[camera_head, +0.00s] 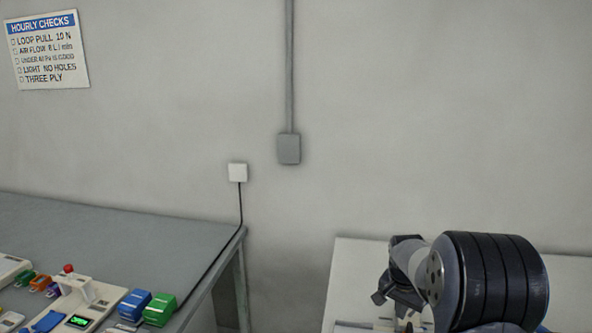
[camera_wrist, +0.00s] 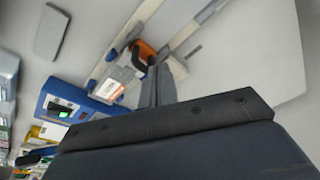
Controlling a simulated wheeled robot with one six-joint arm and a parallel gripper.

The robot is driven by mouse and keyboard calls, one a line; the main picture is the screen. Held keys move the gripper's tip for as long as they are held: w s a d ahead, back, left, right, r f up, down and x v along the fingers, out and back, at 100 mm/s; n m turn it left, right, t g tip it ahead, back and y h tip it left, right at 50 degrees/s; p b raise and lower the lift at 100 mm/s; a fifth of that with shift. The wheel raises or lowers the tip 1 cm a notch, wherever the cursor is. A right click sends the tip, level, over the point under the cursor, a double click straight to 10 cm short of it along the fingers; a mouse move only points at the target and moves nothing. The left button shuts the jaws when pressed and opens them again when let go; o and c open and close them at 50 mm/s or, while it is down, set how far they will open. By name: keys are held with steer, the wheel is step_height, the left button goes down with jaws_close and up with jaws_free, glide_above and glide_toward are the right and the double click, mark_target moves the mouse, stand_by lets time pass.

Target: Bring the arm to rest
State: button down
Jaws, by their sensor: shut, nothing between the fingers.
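My arm reaches up at the lower right of the head view. Its dark gripper (camera_head: 380,296) is partly hidden behind the thick black-ringed arm section. In the wrist view the two dark fingers (camera_wrist: 159,72) lie close together, shut with nothing between them. The gripper is over or near the white table (camera_head: 350,262) at the right; its exact height above it cannot be told.
A grey bench (camera_head: 120,235) at the left holds a white device with a red knob (camera_head: 68,269) and blue (camera_head: 135,303) and green blocks (camera_head: 160,309). A gap separates bench and table. The wrist view shows an orange-and-white device (camera_wrist: 140,53) and a blue device (camera_wrist: 75,107).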

steer(key=shift+r+p, duration=0.45)
steer(key=shift+r, duration=0.5)
step_height(320, 180, down, 7)
steer(key=b, duration=0.5)
steer(key=shift+f, duration=0.15)
steer(key=shift+d, duration=0.25)
steer(key=shift+r, duration=0.25)
